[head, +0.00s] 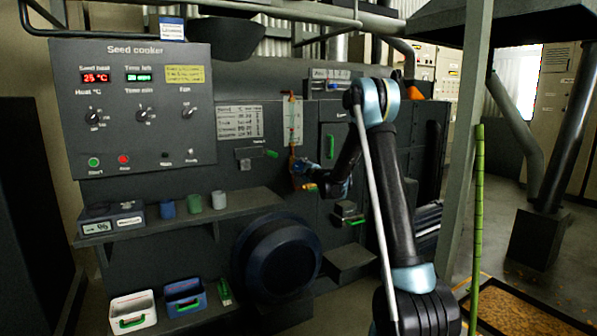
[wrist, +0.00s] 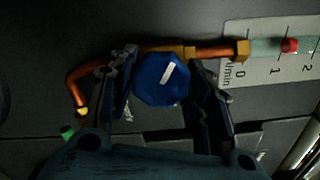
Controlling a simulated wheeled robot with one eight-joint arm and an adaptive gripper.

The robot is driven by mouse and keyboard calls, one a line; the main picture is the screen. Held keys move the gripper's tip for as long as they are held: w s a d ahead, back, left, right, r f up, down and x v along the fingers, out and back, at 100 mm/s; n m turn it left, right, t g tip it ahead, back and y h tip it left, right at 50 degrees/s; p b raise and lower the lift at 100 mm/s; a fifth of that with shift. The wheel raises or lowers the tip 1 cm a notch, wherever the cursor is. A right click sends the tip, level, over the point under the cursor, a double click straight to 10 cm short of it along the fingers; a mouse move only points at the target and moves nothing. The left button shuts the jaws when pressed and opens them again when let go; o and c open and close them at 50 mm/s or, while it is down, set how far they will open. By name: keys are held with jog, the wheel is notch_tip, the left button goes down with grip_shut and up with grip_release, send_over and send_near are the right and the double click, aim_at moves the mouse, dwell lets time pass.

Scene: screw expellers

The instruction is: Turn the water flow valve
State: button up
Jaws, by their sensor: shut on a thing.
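The water flow valve has a blue faceted knob (wrist: 161,80) with a white mark, set on a copper pipe (wrist: 215,52) with brass fittings. In the wrist view, my gripper (wrist: 164,88) has one finger on each side of the knob and is shut on it. The flow scale (wrist: 270,65) beside it is marked 0, 1, 2 in l/min, with a red float (wrist: 290,45) a little above 1. In the head view, my gripper (head: 304,172) is at the valve below the flow scale (head: 292,122); the knob is mostly hidden there.
The Seed cooker panel (head: 135,105) with dials and buttons is at the left. A shelf (head: 180,218) holds several small cups. A green-handled lever (head: 270,153) and a lower green-handled outlet (head: 350,215) flank the valve. A post (head: 467,150) stands at the right.

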jog(key=n, duration=0.5)
jog(key=shift+s+a+n, duration=0.15)
jog(key=shift+s+n, duration=0.05)
jog(key=shift+n, duration=2.3)
jog(key=shift+w, duration=0.1)
jog(key=o, duration=1.1)
jog(key=v, duration=1.2)
jog(key=shift+f, duration=0.1)
